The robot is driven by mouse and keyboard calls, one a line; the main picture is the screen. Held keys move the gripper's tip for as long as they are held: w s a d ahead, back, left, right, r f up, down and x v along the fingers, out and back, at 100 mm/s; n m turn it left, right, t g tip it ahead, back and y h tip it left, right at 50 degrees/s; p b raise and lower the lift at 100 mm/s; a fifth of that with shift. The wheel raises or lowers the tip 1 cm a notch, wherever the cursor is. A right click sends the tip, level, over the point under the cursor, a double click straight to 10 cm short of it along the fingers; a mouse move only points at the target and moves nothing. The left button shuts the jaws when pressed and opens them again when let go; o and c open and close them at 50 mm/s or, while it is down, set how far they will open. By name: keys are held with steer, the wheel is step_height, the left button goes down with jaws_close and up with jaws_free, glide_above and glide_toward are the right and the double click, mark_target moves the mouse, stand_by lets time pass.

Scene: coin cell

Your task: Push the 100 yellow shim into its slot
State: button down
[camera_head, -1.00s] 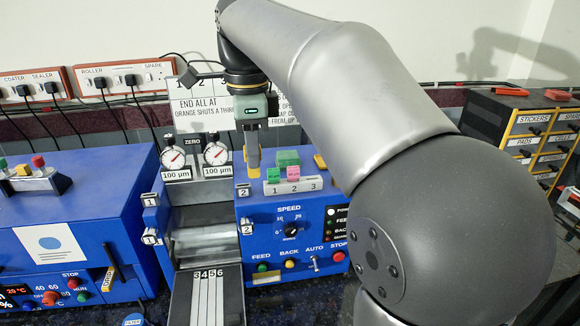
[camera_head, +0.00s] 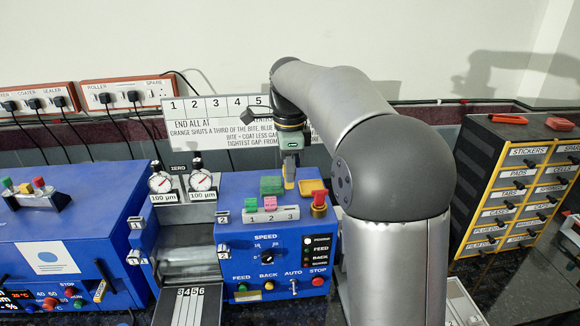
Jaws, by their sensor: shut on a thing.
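My gripper (camera_head: 289,182) points down behind the numbered block (camera_head: 268,216) on the right blue machine. It is shut on a small yellow piece, which looks like the yellow shim (camera_head: 289,186); its lower end is small and partly hidden by the fingers. The block is grey and marked 1, 2, 3. Pink and green pieces (camera_head: 270,203) stand at its left and middle. Small tags 1 and 2 mark both sides of the roller gap, with tag 1 (camera_head: 223,217) at the upper right. I cannot tell which opening is the shim's slot.
A green block (camera_head: 271,185), a yellow tray (camera_head: 312,187) and a red knob (camera_head: 319,201) sit close to my gripper on the machine top. Two dial gauges (camera_head: 201,181) stand to the left, above the rollers. A drawer cabinet (camera_head: 515,185) is at the far right.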

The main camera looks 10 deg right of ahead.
mark_target(290, 188)
steer(key=shift+f+b, duration=1.55)
steer(key=shift+f, duration=1.25)
steer(key=shift+f+b, duration=0.95)
steer(key=shift+f, duration=0.7)
steer(key=c, duration=1.3)
jaws_free()
steer(key=shift+r, duration=0.1)
